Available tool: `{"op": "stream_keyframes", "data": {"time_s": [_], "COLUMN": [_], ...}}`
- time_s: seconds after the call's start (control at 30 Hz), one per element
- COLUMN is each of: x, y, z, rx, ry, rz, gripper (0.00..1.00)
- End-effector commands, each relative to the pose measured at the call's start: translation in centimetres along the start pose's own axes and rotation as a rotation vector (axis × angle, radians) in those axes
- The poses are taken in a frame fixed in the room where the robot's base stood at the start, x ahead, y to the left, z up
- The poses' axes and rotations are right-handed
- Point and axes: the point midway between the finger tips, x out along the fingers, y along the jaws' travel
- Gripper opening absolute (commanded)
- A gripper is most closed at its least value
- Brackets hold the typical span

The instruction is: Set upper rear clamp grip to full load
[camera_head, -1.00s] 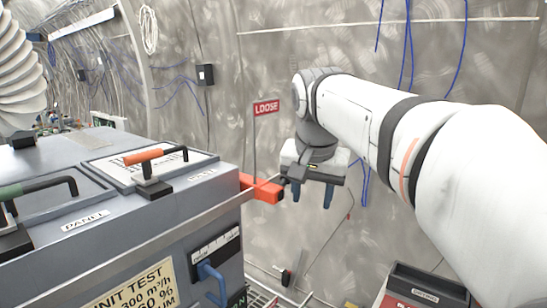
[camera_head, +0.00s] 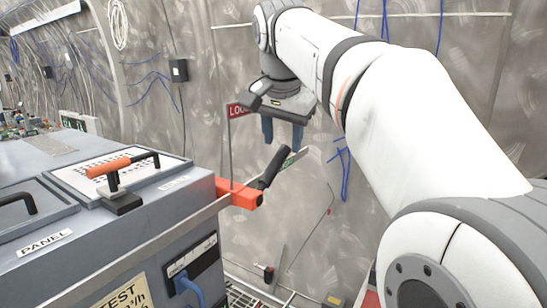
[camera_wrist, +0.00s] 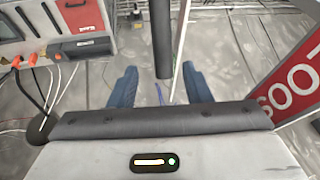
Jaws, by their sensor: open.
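An orange clamp bracket (camera_head: 238,193) sticks out from the rear right corner of the grey machine. A black grip lever (camera_head: 274,167) slants up and right from it, and its dark bar also shows in the wrist view (camera_wrist: 162,40). A red sign (camera_head: 238,110) reading LOOSE stands on a thin post at the bracket, partly hidden by my gripper; it fills the right edge of the wrist view (camera_wrist: 292,92). My gripper (camera_head: 282,132) hangs open, blue fingers down, just above the lever in the picture. In the wrist view the lever's end lies between the open fingers (camera_wrist: 160,84), apparently untouched.
A narrow strip with green lettering (camera_head: 292,160) stands beside the black lever. The tunnel wall (camera_head: 320,220) lies behind.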

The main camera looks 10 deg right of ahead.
Motion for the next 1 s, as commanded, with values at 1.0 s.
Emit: {"op": "stream_keyframes", "data": {"time_s": [1.0], "x": [7.5], "y": [-0.1], "z": [-0.3], "rx": [0.012], "ry": [0.002], "rz": [0.001], "gripper": [0.40]}}
